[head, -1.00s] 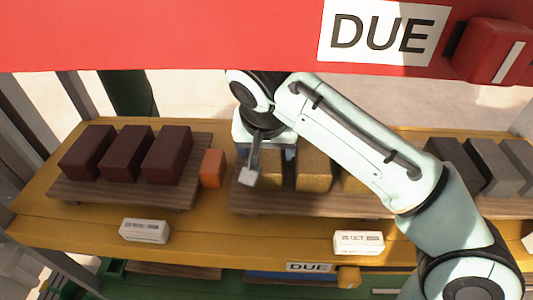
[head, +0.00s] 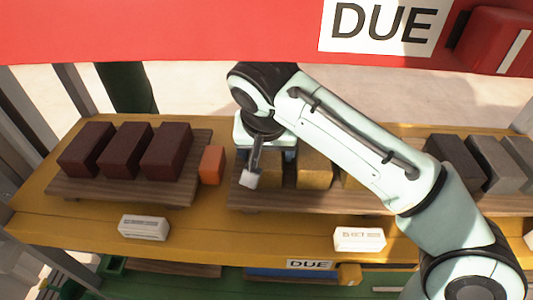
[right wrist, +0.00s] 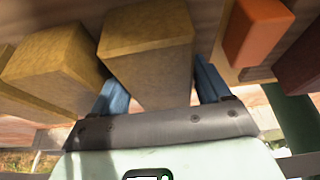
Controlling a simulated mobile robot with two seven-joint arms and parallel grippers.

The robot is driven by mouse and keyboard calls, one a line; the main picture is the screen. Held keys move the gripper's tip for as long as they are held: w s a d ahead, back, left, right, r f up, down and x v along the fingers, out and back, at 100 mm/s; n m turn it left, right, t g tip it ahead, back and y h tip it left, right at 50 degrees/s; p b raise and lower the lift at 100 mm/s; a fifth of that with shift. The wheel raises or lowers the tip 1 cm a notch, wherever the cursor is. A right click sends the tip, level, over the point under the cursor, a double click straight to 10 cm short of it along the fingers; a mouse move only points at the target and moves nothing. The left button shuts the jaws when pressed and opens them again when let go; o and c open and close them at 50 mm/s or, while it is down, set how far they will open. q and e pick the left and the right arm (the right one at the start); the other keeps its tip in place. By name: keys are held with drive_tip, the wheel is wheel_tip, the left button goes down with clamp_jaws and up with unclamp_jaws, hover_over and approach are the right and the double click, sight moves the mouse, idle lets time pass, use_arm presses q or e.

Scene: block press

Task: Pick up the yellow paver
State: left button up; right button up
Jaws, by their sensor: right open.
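Several yellow pavers stand in a row on a wooden board (head: 240,203) in the middle of the shelf. My right gripper (head: 268,160) is over the leftmost yellow paver (head: 271,178), partly hiding it. In the right wrist view, my open right gripper (right wrist: 160,95) has its blue fingers on either side of that yellow paver (right wrist: 150,55); I cannot tell whether they touch it. A second yellow paver (head: 314,172) stands to its right, and it also shows in the right wrist view (right wrist: 55,68). A third (head: 352,180) is partly behind my forearm. My left gripper is not in view.
An orange block (head: 212,166) stands just left of the yellow pavers. Three dark red pavers (head: 125,152) sit on a left board, and grey pavers (head: 490,162) are at the right. White labels (head: 144,227) line the front edge. A red panel (head: 160,35) spans above.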

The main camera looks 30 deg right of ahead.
drive_tip(key=c, duration=1.3)
drive_tip(key=shift+r, duration=0.1)
clamp_jaws()
